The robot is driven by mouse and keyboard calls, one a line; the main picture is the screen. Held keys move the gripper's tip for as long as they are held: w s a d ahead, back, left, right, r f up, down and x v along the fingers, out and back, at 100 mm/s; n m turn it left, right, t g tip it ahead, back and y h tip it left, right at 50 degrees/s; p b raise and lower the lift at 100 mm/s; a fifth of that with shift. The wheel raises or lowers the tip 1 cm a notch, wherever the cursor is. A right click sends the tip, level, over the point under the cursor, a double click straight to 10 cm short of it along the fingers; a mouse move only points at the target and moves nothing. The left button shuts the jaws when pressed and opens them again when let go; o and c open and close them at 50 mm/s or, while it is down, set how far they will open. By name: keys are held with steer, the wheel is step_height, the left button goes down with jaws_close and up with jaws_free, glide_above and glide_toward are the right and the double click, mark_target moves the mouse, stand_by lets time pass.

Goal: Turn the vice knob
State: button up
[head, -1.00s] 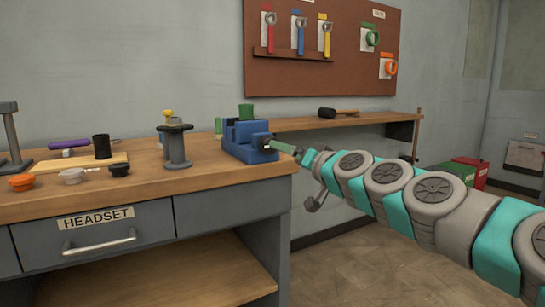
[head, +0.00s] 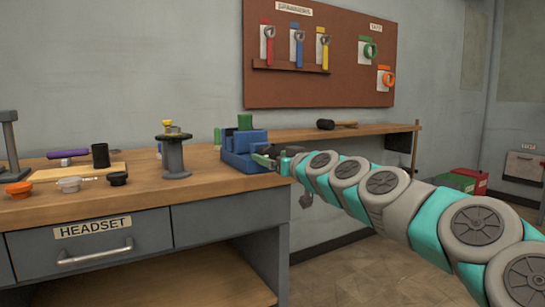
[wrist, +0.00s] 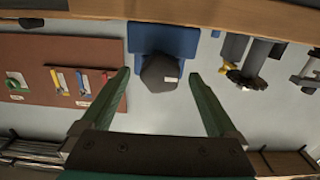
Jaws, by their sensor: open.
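In the wrist view, which looks upside down, the vice (wrist: 163,40) is straight ahead. Its dark grey faceted knob (wrist: 158,73) shows in front of it. My gripper (wrist: 160,76) is open, with one green finger on each side of the knob and a visible gap on both sides. In the head view my gripper (head: 266,158) is right at the vice's right side and hides the knob.
A grey spool-like stand (head: 174,157), a black cylinder (head: 100,156) and small cups stand left of the vice on the workbench (head: 140,197). A mallet (head: 327,125) lies on the shelf behind. A tool board (head: 320,82) hangs on the wall.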

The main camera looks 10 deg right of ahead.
steer(key=shift+w+a, duration=0.1)
steer(key=shift+w, duration=0.15)
steer(key=c, duration=1.4)
steer(key=shift+o, duration=0.2)
